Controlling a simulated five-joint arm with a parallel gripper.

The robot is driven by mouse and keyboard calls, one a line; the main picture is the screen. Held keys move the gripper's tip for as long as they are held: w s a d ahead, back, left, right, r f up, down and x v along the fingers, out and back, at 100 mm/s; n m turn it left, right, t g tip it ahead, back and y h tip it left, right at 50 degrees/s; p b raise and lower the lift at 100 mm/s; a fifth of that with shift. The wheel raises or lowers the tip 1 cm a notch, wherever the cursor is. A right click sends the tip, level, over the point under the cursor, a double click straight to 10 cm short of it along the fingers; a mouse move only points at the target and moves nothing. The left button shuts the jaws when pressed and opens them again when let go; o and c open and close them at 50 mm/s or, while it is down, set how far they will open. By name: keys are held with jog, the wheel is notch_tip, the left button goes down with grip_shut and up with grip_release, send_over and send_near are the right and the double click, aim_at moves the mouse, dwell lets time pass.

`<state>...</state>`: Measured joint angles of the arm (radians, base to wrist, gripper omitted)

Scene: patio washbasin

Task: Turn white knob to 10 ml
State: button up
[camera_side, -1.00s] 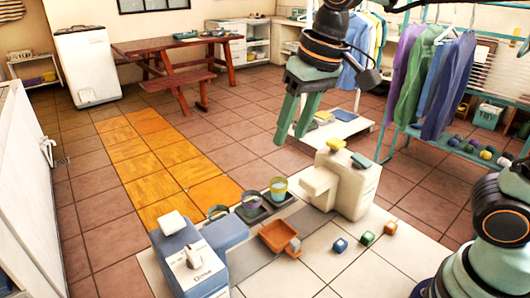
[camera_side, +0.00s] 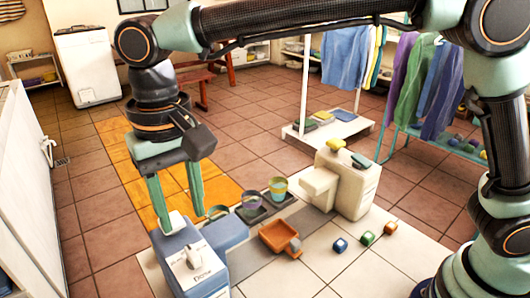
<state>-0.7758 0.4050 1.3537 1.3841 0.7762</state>
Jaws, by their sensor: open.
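The blue dispenser (camera_side: 207,282) stands at the front left of the work area. A white panel on its front carries a small white knob (camera_side: 193,258) with a pointer shape; the markings near it are too small to read. A white block (camera_side: 178,221) sits on top of the dispenser at the back. My gripper (camera_side: 184,219) points down over the dispenser's back part, its two green fingers apart, with the white block near and between the tips. I cannot tell whether they touch it. The knob is in front of the fingers and apart from them.
Cups (camera_side: 251,199) stand on dark trays just right of the dispenser. An orange tray (camera_side: 277,237) lies in front of them. A cream machine (camera_side: 354,190) stands further right. Small blue, green and orange cubes (camera_side: 367,238) lie on the clear pale tiles.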

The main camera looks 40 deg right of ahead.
aim_at(192, 252)
notch_tip(192, 252, down, 9)
jog(key=shift+r, duration=0.2)
grip_shut()
